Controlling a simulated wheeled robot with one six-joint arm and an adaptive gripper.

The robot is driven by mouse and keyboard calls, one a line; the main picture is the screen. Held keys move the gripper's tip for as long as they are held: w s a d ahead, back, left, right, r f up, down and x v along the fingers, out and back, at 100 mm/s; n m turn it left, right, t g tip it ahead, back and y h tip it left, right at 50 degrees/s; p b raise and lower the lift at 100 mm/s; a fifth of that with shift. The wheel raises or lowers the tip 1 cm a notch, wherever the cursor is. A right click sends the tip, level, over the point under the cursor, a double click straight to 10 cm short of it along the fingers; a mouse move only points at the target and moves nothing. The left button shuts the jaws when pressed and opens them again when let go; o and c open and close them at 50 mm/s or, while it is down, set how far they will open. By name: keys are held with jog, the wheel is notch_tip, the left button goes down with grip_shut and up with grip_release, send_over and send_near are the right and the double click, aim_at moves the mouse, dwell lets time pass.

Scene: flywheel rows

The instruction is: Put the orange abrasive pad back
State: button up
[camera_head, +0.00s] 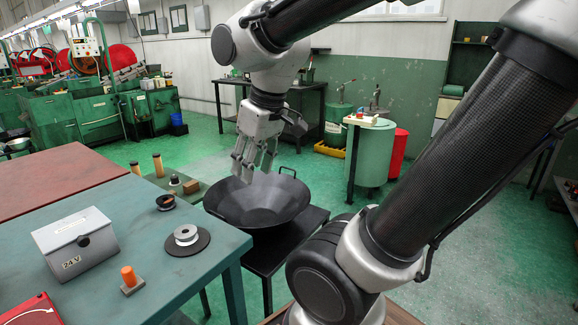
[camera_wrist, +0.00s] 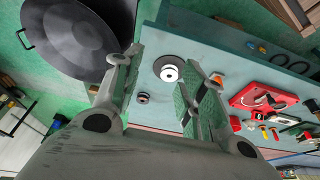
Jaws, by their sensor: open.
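An orange upright piece on a small grey base (camera_head: 128,276) stands near the front edge of the teal table (camera_head: 165,270). I cannot tell whether it is the abrasive pad. An orange thing also shows beside the right finger in the wrist view (camera_wrist: 217,79), partly hidden by it. My gripper (camera_head: 253,172) points down over the black pan (camera_head: 285,190), away from the orange piece. In the wrist view my gripper (camera_wrist: 162,60) is open and empty, with the table beyond its fingers.
The grey 24 V box (camera_head: 78,243), a white spool on a dark disc (camera_head: 187,237) and a small dark spool (camera_head: 166,202) stand on the table. A red tray (camera_head: 35,312) is at the near left. The pan rests on a black stand (camera_head: 268,257) by the table edge.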

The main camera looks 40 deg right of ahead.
jog(key=s+d+m, duration=0.3)
jog(key=s+d, duration=0.2)
jog(key=s, duration=0.1)
jog(key=shift+s+r+t+h, duration=0.15)
jog(key=shift+t+h, duration=0.15)
jog(key=shift+h, duration=0.1)
